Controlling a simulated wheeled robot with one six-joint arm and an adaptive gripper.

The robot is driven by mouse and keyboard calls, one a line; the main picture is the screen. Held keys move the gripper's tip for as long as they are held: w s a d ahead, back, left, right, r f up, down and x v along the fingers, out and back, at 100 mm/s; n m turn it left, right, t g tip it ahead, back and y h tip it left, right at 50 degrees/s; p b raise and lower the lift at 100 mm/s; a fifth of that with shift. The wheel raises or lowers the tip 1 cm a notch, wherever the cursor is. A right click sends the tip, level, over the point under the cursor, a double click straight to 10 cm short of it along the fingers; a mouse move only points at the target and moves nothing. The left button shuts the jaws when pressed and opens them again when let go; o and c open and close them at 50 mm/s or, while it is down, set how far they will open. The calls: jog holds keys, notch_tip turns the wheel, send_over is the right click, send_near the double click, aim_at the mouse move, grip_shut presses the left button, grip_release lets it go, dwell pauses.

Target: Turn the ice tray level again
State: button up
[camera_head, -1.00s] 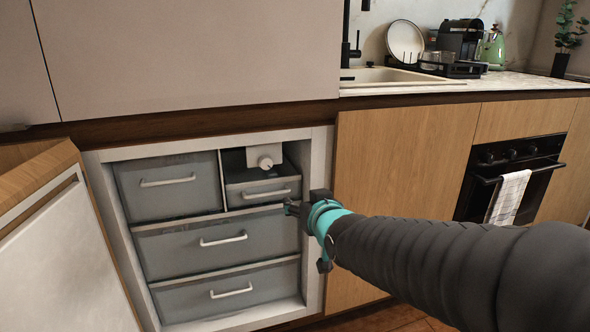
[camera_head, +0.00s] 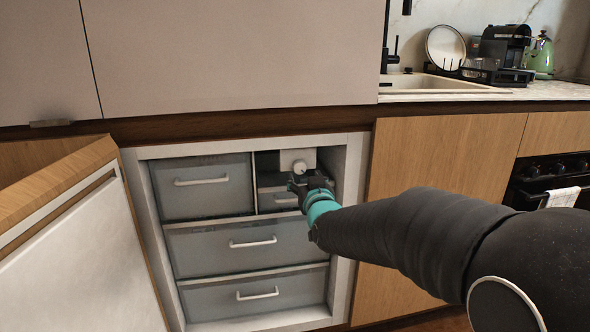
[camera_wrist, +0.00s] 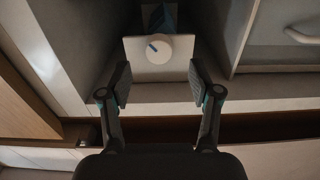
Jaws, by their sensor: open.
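In the head view a white round knob (camera_head: 299,167) on a white plate (camera_head: 286,158) sits in the upper right compartment of the open freezer. In the wrist view the knob (camera_wrist: 157,48) faces me, and its blue mark slants toward the upper left. A dark bluish shape (camera_wrist: 159,17), possibly the ice tray, shows partly behind the plate (camera_wrist: 132,50); its tilt cannot be told. My gripper (camera_head: 297,184) is open in front of this compartment. In the wrist view its fingertips (camera_wrist: 158,80) are spread either side of the knob's line, short of the knob and apart from it.
A small drawer (camera_head: 267,197) lies below the knob, partly hidden by my gripper. A large drawer (camera_head: 203,187) is beside it, with wide drawers (camera_head: 210,250) beneath. The freezer's right wall (camera_head: 357,190) is close to my arm. An open door (camera_head: 80,250) stands at the left.

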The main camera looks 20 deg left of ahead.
aim_at(300, 170)
jog(key=shift+x, duration=2.75)
